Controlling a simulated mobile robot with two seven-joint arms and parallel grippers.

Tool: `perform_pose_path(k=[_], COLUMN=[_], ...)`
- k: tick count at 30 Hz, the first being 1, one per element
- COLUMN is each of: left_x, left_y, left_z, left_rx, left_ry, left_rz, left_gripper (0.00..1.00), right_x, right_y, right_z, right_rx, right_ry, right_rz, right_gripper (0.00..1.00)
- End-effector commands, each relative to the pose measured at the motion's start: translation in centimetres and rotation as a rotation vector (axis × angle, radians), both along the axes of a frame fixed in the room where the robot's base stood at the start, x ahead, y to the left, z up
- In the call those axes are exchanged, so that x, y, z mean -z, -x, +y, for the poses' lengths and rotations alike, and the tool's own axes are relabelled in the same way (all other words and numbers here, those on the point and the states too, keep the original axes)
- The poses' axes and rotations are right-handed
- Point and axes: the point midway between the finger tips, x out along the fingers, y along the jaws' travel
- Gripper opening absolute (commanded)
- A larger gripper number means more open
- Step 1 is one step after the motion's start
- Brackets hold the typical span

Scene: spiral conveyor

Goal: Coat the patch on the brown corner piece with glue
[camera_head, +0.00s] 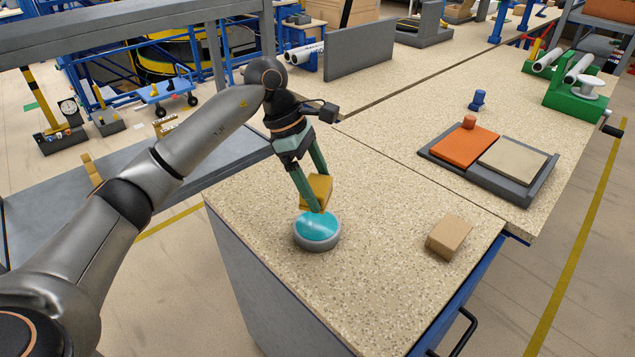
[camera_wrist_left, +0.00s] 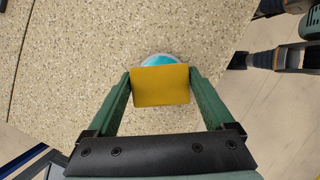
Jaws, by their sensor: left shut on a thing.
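My left gripper (camera_head: 317,193) is shut on a mustard-yellow block (camera_head: 318,188). It points down at a round grey dish (camera_head: 317,245) with a teal surface (camera_head: 318,226). The block's lower end overlaps the dish in the head view; I cannot tell whether they touch. In the left wrist view the yellow block (camera_wrist_left: 160,86) fills the gap between the green fingers and hides most of the dish (camera_wrist_left: 158,58). The brown block (camera_head: 448,237) sits on the speckled worktop to the right, apart from the gripper. No distinct patch shows on it.
A dark grey tray (camera_head: 478,184) with an orange panel (camera_head: 464,146) and a beige panel (camera_head: 512,160) lies at the back right. A small blue object (camera_head: 477,101) stands behind it. The speckled worktop (camera_head: 370,280) is clear between dish and brown block.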

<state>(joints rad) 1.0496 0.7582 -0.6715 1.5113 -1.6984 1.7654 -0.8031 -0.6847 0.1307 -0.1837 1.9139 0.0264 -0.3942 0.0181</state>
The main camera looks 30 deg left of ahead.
Motion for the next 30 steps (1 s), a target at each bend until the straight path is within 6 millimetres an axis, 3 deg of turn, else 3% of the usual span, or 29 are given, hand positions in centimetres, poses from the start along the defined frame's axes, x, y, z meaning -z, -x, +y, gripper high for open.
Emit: perform_pose_path(k=[18, 30], left_x=[5.5, 6.0], left_y=[0.0, 0.0], left_z=[0.0, 0.0], left_rx=[0.0, 0.0], left_ry=[0.001, 0.001], left_rz=[0.001, 0.0], left_gripper=[0.29, 0.29], right_x=[4.0, 3.8], right_y=[-0.2, -0.6], right_z=[0.1, 0.4], right_rx=[-0.001, -0.008], right_ry=[0.0, -0.005], right_rz=[-0.002, -0.004], right_gripper=[0.5, 0.5])
